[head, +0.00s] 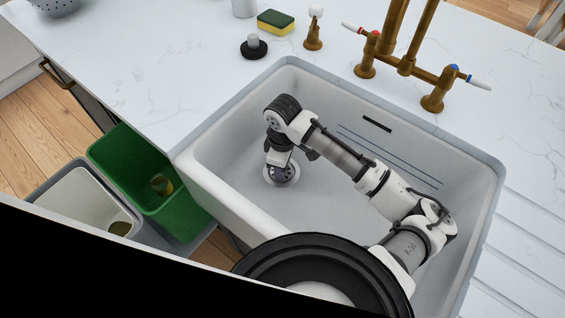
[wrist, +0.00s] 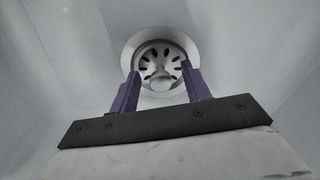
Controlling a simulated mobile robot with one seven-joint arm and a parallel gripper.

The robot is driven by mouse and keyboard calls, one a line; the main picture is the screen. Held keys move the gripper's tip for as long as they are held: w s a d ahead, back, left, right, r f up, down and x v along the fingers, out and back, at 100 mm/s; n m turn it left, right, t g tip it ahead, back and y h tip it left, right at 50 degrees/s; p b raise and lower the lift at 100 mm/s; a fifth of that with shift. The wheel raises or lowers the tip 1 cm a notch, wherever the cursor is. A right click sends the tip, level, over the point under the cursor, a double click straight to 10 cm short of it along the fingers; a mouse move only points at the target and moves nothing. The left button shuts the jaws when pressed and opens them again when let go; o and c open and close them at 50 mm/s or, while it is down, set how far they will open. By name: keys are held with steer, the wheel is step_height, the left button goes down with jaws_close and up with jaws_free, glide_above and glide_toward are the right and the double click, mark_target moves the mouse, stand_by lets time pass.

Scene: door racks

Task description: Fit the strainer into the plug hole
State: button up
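The strainer (wrist: 161,57), a round grey disc with dark slots and a pale central knob, shows in the wrist view inside the pale ring of the plug hole (wrist: 128,53). It looks level within the ring; whether it is fully seated I cannot tell. My gripper (wrist: 161,70) points down at it, its two purple fingers apart on either side of the knob, with gaps showing between. In the head view my gripper (head: 281,173) is low in the sink over the plug hole (head: 294,180) and hides most of the strainer.
The white sink (head: 235,203) has high walls around my arm; its floor is otherwise clear. On the counter are a black stopper (head: 254,48), a sponge (head: 276,22) and a brass tap (head: 407,64). A green bin (head: 140,185) stands below left.

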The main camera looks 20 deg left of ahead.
step_height(320, 180, up, 14)
steer(key=shift+b, duration=0.4)
stand_by(0.3)
stand_by(0.4)
